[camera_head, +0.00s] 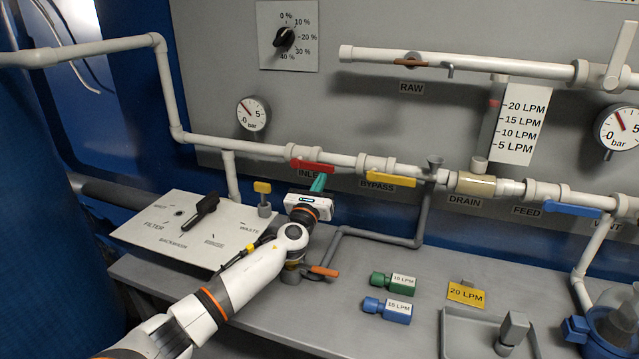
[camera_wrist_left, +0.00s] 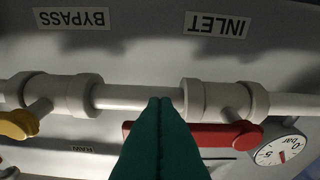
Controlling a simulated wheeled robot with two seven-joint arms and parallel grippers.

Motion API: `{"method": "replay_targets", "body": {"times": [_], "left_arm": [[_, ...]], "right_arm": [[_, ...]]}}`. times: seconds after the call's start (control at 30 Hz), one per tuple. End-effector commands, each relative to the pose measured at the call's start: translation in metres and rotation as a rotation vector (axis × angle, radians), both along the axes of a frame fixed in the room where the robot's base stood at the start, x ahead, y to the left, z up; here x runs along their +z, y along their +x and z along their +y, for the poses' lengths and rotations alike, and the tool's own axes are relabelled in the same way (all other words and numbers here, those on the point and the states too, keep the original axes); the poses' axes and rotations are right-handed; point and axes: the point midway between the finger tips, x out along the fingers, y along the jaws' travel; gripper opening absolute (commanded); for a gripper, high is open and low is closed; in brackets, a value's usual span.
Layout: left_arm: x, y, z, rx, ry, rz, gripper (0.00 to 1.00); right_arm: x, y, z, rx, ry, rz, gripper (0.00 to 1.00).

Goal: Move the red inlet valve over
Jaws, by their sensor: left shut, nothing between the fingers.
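The red inlet valve handle (camera_head: 312,166) lies along the white pipe, just under its valve body, above the INLET label. In the left wrist view, which is upside down, the red handle (camera_wrist_left: 195,135) runs sideways below the pipe. My left gripper (camera_head: 319,181) has teal fingers that are shut and empty, just below the red handle in the head view. In the wrist view the fingertips (camera_wrist_left: 160,104) overlap the pipe and the free end of the red handle; I cannot tell whether they touch it. My right gripper is not in view.
The yellow bypass handle (camera_head: 391,179) sits to the right on the same pipe. A yellow-topped valve (camera_head: 262,188) and the filter panel (camera_head: 150,232) are left of my gripper. Green (camera_head: 393,283) and blue (camera_head: 387,310) fittings lie on the grey bench (camera_head: 340,322).

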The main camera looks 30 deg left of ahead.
Motion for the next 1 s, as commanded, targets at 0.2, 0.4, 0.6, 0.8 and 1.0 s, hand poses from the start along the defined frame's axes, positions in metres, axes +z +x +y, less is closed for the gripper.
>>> {"method": "replay_targets", "body": {"times": [0.2,0.4,0.6,0.8,1.0], "left_arm": [[0.003,0.0,-0.001,0.001,-0.03,-0.008,0.0],[0.006,0.0,-0.002,0.001,-0.066,-0.018,0.0],[0.013,0.001,-0.003,0.001,-0.131,-0.034,0.0],[0.026,0.001,-0.005,0.001,-0.265,-0.067,0.0],[0.042,0.001,-0.005,0.001,-0.449,-0.112,0.0]], "right_arm": [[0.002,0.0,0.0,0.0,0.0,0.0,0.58],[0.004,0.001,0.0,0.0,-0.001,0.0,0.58],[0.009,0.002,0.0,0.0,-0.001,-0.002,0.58],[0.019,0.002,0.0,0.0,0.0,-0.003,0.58],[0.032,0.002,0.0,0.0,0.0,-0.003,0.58]]}}
